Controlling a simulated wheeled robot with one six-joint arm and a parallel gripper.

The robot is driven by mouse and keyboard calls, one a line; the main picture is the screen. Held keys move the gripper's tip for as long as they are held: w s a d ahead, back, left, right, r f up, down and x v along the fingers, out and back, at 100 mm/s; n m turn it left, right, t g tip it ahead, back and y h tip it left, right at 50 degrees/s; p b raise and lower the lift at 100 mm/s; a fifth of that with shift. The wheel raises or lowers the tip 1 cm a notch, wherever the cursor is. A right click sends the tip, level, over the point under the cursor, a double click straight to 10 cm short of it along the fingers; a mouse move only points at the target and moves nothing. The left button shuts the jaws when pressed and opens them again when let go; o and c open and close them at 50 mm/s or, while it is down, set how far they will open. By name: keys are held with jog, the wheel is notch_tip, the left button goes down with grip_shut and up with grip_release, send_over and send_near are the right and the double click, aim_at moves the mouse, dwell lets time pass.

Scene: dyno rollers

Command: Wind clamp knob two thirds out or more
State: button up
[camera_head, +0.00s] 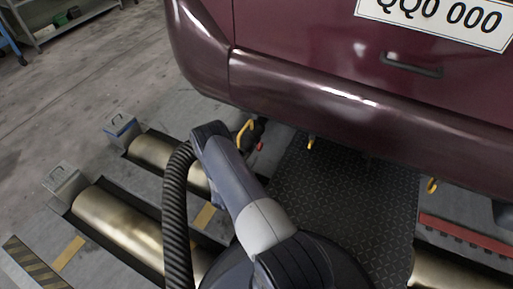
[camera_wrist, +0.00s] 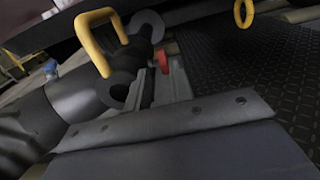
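A small red knob (camera_wrist: 162,61) shows just above the middle of the wrist view, beside a dark nozzle or pipe fitting (camera_wrist: 119,87) with a yellow handle (camera_wrist: 98,42). The red knob is also a small spot in the head view (camera_head: 259,146), under the car's rear bumper near the yellow handle (camera_head: 244,131). My gripper (camera_wrist: 155,82) reaches forward from its grey plate, its narrow bars close to the knob. I cannot tell whether they touch it or how far apart the fingertips are. In the head view my arm hides most of the gripper. The knob's thread is not visible.
The maroon car's bumper (camera_head: 350,110) hangs low over the work area. Brass rollers (camera_head: 118,225) lie in floor pits at left. A dark tread plate (camera_head: 340,190) lies right of my arm. Yellow loops (camera_head: 432,185) hang under the bumper. A black ribbed hose (camera_head: 176,215) runs beside my arm.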

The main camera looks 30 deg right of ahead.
aim_at(260, 144)
jog(key=b+x, duration=0.1)
jog(key=x, duration=0.6)
jog(key=shift+d+b, duration=0.2)
jog(key=shift+b, duration=0.2)
jog(key=shift+w, duration=0.1)
jog(key=shift+c, duration=0.3)
grip_shut()
